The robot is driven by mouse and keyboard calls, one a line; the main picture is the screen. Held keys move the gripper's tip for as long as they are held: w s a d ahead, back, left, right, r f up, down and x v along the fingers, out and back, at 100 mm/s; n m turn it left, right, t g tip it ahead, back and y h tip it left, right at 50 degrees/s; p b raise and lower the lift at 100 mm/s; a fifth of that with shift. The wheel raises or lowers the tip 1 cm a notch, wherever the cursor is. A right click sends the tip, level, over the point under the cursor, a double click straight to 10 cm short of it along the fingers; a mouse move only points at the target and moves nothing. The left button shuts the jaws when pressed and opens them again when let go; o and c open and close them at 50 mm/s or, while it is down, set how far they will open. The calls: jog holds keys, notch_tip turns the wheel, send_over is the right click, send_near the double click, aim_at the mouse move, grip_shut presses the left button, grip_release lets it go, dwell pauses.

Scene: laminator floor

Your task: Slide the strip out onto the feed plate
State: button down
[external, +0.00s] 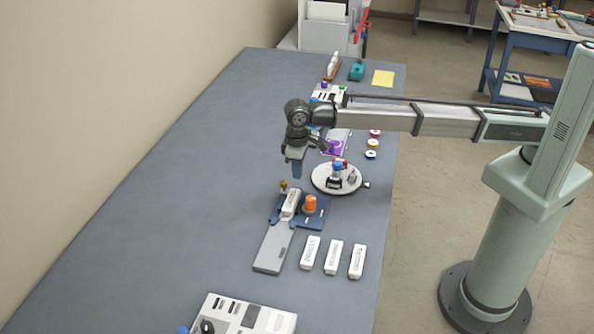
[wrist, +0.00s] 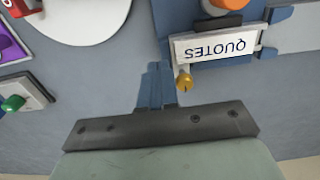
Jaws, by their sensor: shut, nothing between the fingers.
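A white strip labelled QUOTES (wrist: 216,45) sits in a blue holder (wrist: 291,32) with an orange knob (external: 310,203) beside it. In the external view the strip (external: 291,203) lies at the top of a long grey plate (external: 274,249), probably the feed plate. A small brass knob (wrist: 184,81) stands at the strip's end. My gripper (external: 297,177) is above the table just beyond the holder, pointing down. In the wrist view its blue fingers (wrist: 155,80) are together and empty, apart from the strip and the brass knob.
Three loose white strips (external: 333,257) lie right of the grey plate. A round white turntable (external: 325,180) with small parts stands close to my gripper. A white panel (external: 245,313) is at the near end. The left side of the blue table (external: 165,190) is clear.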

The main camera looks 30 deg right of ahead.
aim_at(291, 201)
jog(key=shift+f, duration=2.05)
jog(key=shift+r, duration=0.25)
dwell(0.6)
jog(key=shift+s+a, duration=0.1)
jog(key=shift+a, duration=0.05)
jog(key=shift+s+a, duration=0.75)
jog(key=shift+s, duration=0.05)
jog(key=shift+s+a, duration=0.15)
dwell(0.5)
jog(key=shift+s+a, duration=0.8)
dwell(0.4)
jog(key=shift+s+a, duration=0.8)
jog(key=shift+s+a, duration=0.15)
